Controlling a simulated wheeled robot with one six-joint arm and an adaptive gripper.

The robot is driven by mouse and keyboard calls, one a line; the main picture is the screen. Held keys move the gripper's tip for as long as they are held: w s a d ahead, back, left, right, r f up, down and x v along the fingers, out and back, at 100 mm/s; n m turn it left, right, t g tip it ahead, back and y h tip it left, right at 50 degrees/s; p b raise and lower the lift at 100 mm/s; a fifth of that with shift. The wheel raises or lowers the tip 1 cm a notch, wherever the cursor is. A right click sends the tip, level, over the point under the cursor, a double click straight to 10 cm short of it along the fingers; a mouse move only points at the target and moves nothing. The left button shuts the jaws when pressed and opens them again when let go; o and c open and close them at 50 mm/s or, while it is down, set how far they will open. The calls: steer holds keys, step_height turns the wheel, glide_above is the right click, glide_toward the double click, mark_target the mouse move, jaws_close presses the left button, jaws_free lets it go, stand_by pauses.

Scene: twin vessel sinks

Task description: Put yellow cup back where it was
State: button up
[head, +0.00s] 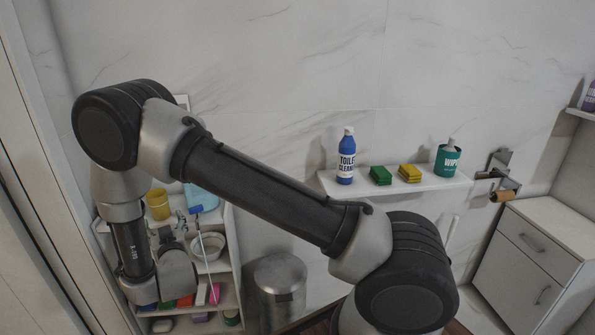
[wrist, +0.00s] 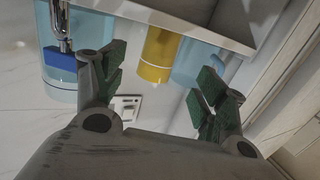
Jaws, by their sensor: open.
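The yellow cup (head: 158,204) stands on the upper level of the white shelf unit at the left, beside my arm. It also shows in the wrist view (wrist: 158,54), at the top middle, partly cut off by a pale shelf edge. My gripper (wrist: 161,90) is open and empty, with its green-padded fingers spread wide. The cup appears beyond the gap between the fingertips and seems not gripped. In the head view my arm's wrist hides part of the shelf in front of the cup.
A light blue container (head: 203,196) and a white bowl (head: 208,246) are near the cup on the shelf unit. A grey bin (head: 280,285) stands to the right. A wall shelf (head: 395,190) holds a toilet cleaner bottle (head: 346,158), sponges and a wipes tub (head: 447,161).

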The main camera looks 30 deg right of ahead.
steer(key=w+d+r+g+y, duration=0.1)
steer(key=w+d+r+g, duration=0.15)
steer(key=r, duration=0.35)
steer(key=w+d+r+g+y, duration=0.1)
steer(key=w+d+r, duration=0.1)
steer(key=d+r, duration=0.3)
steer(key=s+d+r+g, duration=0.3)
steer(key=s+d+r, duration=0.3)
steer(key=r, duration=0.5)
steer(key=s+d+r+g+h, duration=0.1)
steer(key=s+d+r+g, duration=0.1)
steer(key=s+d, duration=0.5)
steer(key=s+d+r+g, duration=0.1)
steer(key=s+d, duration=0.7)
steer(key=s, duration=0.8)
steer(key=s+d+r+g+h, duration=0.1)
steer(key=s+d+r+g, duration=0.1)
steer(key=s+d, duration=0.6)
steer(key=s+g, duration=0.1)
steer(key=s, duration=0.2)
steer(key=shift+s+d+r+g+h, duration=0.15)
steer(key=shift+s+r+g+h, duration=0.1)
steer(key=shift+r+g+h, duration=0.1)
